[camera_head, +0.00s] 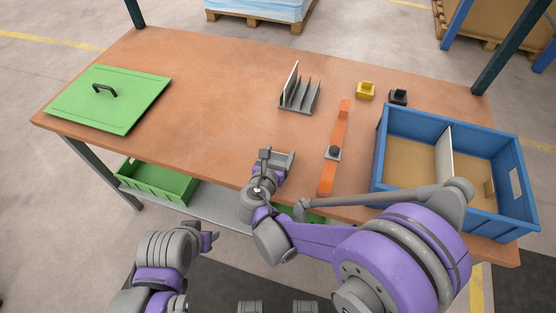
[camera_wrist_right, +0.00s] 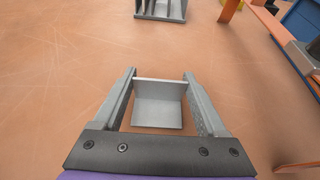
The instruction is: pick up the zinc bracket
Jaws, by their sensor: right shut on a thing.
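The zinc bracket (camera_wrist_right: 158,108) is a light grey, L-shaped bent plate. In the right wrist view it sits between the two fingers of my right gripper (camera_wrist_right: 160,78), which is shut on it. In the head view the right gripper (camera_head: 271,160) is over the table's near edge area, with the grey bracket (camera_head: 284,160) at its fingers. Whether the bracket touches the table is hard to tell. My left gripper (camera_head: 211,238) is low at the front, off the table; its finger opening is too small to judge.
A grey slotted rack (camera_head: 300,104) stands beyond the bracket. An orange bar (camera_head: 328,174) with a dark knob lies to the right, beside a divided blue crate (camera_head: 401,192). A green lid (camera_head: 106,101) lies left; the table's middle left is clear.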

